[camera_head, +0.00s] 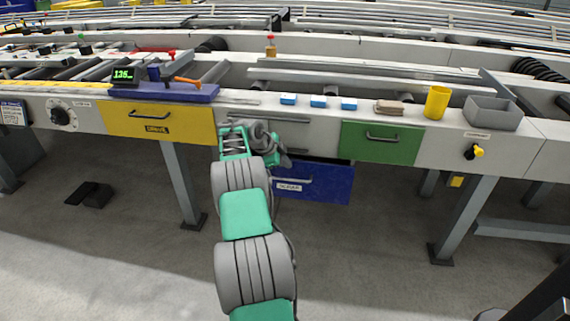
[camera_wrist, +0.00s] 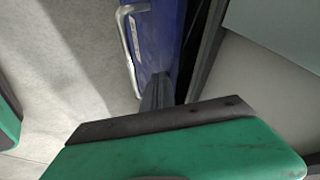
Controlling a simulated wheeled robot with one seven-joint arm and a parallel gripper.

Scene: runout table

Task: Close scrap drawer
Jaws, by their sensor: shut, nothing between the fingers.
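The scrap drawer (camera_head: 325,184) has a blue front with a pale label and a grey bar handle, low under the runout table. A dark gap shows between its front and the table frame, so it stands partly open. In the wrist view the blue front (camera_wrist: 160,45) and its handle (camera_wrist: 129,45) fill the upper middle, with the dark gap to the right. My gripper (camera_wrist: 157,88) is shut and empty, its fingertips at the blue front beside the handle. I cannot tell whether they touch. In the head view my arm hides the drawer's left part and the fingertips.
A yellow drawer (camera_head: 185,128) and a green drawer (camera_head: 370,145) sit flush in the table front. A grey bin (camera_head: 492,114), a yellow cup (camera_head: 437,103) and small blue blocks (camera_head: 318,101) stand on the ledge above.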

